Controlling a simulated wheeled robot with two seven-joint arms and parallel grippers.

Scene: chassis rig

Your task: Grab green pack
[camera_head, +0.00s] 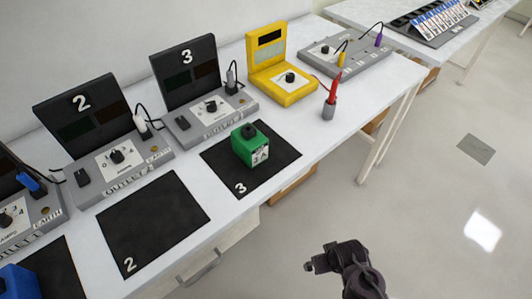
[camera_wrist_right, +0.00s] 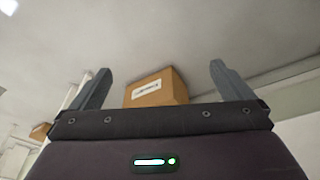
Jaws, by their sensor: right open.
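The green pack (camera_head: 250,150) is a small green block with a black knob on top and a "3 A" label. It stands upright on the black mat marked 3 (camera_head: 274,171) on the white table. My right gripper (camera_head: 312,262) is in the lower middle of the head view, over the floor beside the table and apart from the pack. In the right wrist view its two fingers (camera_wrist_right: 158,85) are spread with nothing between them. The pack does not show in the wrist view. My left gripper is not in view.
Outlet units 2 (camera_head: 118,155) and 3 (camera_head: 210,108) stand behind the mats. A yellow meter (camera_head: 283,85) and a red probe in a holder (camera_head: 330,100) are right of the pack. Mat 2 (camera_head: 150,225) is empty. A blue block (camera_head: 20,283) is at lower left. A cardboard box (camera_wrist_right: 157,90) lies below.

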